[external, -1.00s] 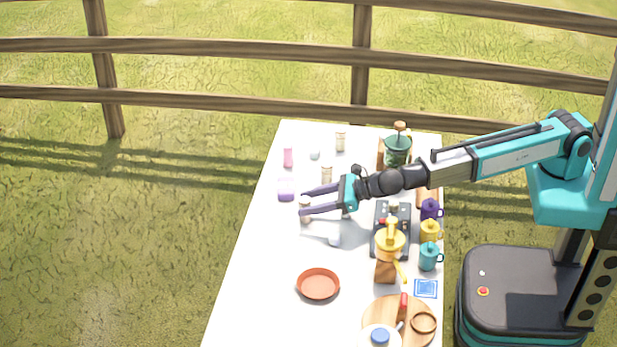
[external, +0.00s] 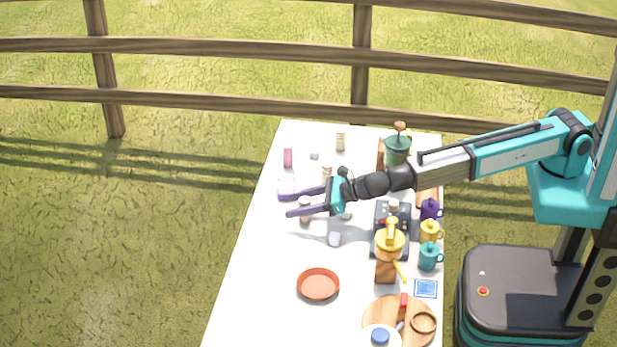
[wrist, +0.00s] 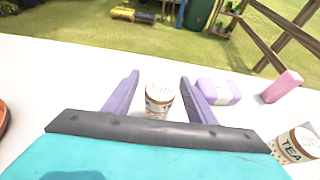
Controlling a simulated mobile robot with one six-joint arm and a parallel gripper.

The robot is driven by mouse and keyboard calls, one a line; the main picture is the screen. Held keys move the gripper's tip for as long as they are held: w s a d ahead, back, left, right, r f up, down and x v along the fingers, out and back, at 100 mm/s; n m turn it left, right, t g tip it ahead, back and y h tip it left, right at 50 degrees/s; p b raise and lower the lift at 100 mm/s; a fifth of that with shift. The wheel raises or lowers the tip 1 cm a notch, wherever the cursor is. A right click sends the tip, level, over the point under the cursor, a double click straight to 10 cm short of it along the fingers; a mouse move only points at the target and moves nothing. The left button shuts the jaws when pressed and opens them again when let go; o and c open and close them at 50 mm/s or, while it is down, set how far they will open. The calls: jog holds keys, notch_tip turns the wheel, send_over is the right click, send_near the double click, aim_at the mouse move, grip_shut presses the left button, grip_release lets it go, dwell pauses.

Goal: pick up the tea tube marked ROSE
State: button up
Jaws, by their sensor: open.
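My gripper (external: 306,201) is open over the left part of the white table; its purple fingers point left. In the wrist view a tea tube (wrist: 158,99) with a pale lid stands upright between the open fingers (wrist: 160,85), with a gap on each side. The same tube shows partly beneath the fingers in the external view (external: 305,217). The writing on its lid is too blurred for me to read. A second tube marked TEA (wrist: 296,147) stands at the lower right of the wrist view, outside the fingers. I cannot tell which tube is marked ROSE.
A lilac block (wrist: 218,91) lies just beyond the right finger, with a pink block (wrist: 282,86) further right. Another tube (external: 340,140) stands at the back. An orange dish (external: 318,284) lies nearer the front. Mugs (external: 430,232) line the right edge.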

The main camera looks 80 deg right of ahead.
jog(key=shift+x, duration=0.9)
jog(key=c, duration=1.1)
jog(key=shift+c, duration=0.2)
jog(key=shift+r, duration=0.2)
jog(key=shift+r, duration=1.4)
jog(key=shift+s+d+r, duration=0.1)
jog(key=shift+s+r, duration=0.15)
jog(key=shift+s, duration=0.05)
jog(key=s+d, duration=0.1)
jog(key=s, duration=0.4)
jog(key=s+d+r+b, duration=0.1)
jog(key=s+d, duration=0.1)
jog(key=s, duration=0.2)
jog(key=s+d, duration=0.1)
jog(key=s, duration=0.4)
jog(key=shift+s+d+r, duration=0.2)
jog(key=shift+s+d, duration=0.15)
